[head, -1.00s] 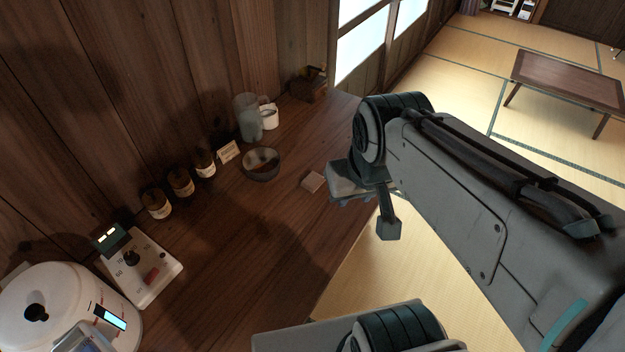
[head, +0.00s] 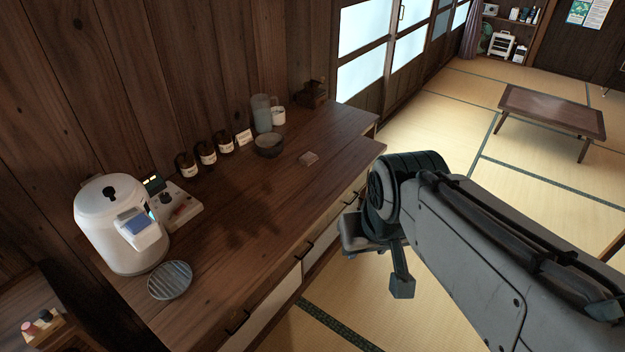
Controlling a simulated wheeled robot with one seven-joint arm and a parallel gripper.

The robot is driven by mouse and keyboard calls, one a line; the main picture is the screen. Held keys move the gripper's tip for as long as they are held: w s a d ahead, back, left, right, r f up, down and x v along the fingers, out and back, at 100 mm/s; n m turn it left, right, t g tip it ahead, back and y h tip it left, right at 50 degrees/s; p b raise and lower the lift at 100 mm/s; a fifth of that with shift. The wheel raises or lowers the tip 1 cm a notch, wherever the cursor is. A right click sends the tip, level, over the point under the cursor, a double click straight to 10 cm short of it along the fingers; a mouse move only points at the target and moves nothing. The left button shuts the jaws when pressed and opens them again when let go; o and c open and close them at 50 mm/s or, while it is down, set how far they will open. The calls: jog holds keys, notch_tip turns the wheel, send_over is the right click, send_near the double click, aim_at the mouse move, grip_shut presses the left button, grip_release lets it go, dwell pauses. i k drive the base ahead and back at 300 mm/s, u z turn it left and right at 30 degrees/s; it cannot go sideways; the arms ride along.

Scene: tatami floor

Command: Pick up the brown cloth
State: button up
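A small flat brownish square (head: 309,158) lies on the dark wooden counter (head: 260,215), near its right part and in front of a dark bowl. It may be the brown cloth, but it is too small to be sure. My gripper (head: 375,262) hangs off the counter's front edge, to the right of and nearer than the square. It is apart from the square. My forearm hides part of the gripper, and whether its fingers are apart is unclear.
On the counter are a white rice cooker (head: 115,225), a control box (head: 180,205), a round rack (head: 170,281), several brown jars (head: 207,153), a dark bowl (head: 268,146), a glass pitcher (head: 262,113) and a white mug (head: 278,116). A low table (head: 550,108) stands on the open tatami.

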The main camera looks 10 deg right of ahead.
aim_at(307, 159)
jog(key=z, duration=0.65)
jog(key=i, duration=0.5)
jog(key=z, duration=0.8)
jog(key=i, duration=1)
jog(key=u, duration=0.55)
jog(key=i, duration=0.8)
jog(key=u, duration=1.1)
jog(key=i, duration=0.2)
jog(key=u, duration=0.25)
